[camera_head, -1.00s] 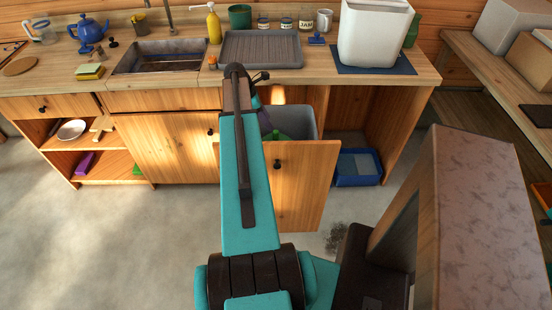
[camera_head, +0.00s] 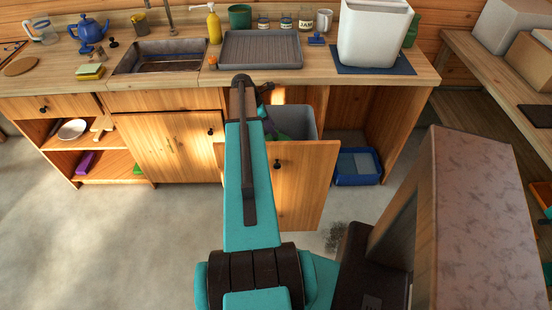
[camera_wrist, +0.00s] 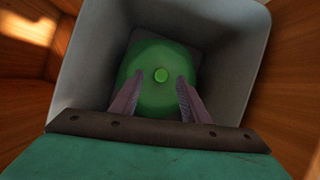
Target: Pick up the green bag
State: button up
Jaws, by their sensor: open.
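The green bag (camera_wrist: 160,60) sits low inside a grey bin and is rounded, with a small bright green knob on top in the wrist view. My gripper (camera_wrist: 160,88) is open, with its two fingers reaching down into the bin. The fingertips show on either side of the knob, over the bag; I cannot tell whether they touch it. In the head view my arm hides most of the gripper, and a bit of green shows in the bin beside it.
The grey bin (camera_head: 303,122) stands in a pulled-out drawer with a wooden front (camera_head: 300,190). The counter edge is just above and behind. A blue tub (camera_head: 357,167) is on the right. Open floor lies at left.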

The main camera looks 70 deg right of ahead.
jog(key=shift+p+x, duration=0.75)
jog(key=shift+x, duration=1.55)
jog(key=shift+a, duration=0.1)
grip_shut()
